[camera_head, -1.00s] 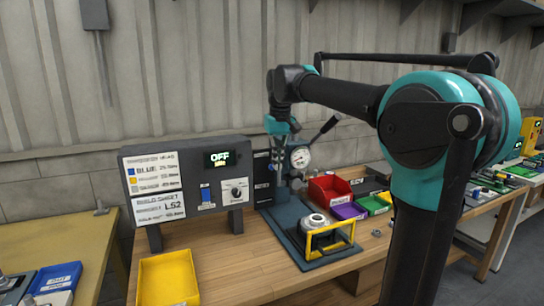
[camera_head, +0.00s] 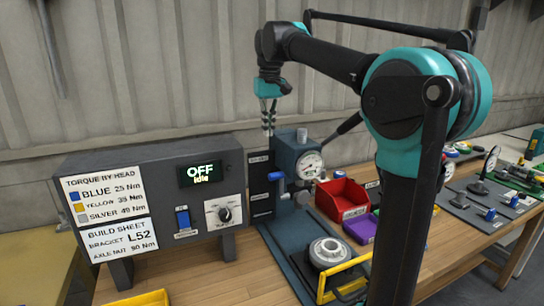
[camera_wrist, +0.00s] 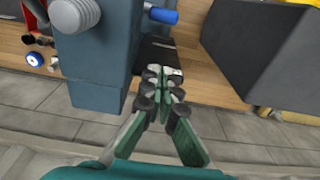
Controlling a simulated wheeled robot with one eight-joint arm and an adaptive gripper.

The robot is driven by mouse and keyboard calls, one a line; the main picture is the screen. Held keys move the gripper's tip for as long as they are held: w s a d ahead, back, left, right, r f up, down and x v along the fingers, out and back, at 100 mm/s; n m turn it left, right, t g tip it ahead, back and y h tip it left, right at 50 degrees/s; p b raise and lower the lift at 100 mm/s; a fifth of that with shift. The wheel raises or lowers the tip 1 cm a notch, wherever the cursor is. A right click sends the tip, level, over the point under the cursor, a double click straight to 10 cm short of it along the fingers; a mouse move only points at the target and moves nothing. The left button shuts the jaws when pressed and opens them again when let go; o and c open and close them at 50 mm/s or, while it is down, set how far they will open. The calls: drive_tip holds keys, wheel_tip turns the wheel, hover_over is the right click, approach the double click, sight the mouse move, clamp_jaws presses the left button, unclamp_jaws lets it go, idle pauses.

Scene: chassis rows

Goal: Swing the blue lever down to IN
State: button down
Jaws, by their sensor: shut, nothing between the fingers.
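The blue lever (camera_head: 278,177) sticks out on the left side of the grey-blue press column (camera_head: 297,150), beside a black plate (camera_head: 261,178) with small labels, too small to read. In the wrist view the blue lever (camera_wrist: 161,15) is at the top, right of the column (camera_wrist: 100,60). My gripper (camera_head: 268,130) points down, above and behind the lever, apart from it. In the wrist view my gripper (camera_wrist: 163,75) has its fingertips together and empty, in front of the black plate (camera_wrist: 155,55).
A control box (camera_head: 150,190) reading OFF stands left of the press. A dial gauge (camera_head: 309,164) and a black rod are on the press's right. A round part (camera_head: 327,252) and a yellow frame (camera_head: 343,276) sit on its base. A red bin (camera_head: 342,197) stands right.

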wheel_tip(320, 180, down, 11)
drive_tip(key=s+d, duration=0.1)
drive_tip(key=s, duration=0.1)
drive_tip(key=shift+s, duration=0.15)
idle(0.4)
drive_tip(key=shift+s+d+f, duration=0.1)
drive_tip(key=shift+s+d, duration=0.05)
drive_tip(key=shift+s+d+t, duration=0.1)
drive_tip(key=shift+s+t, duration=0.1)
drive_tip(key=shift+t, duration=0.1)
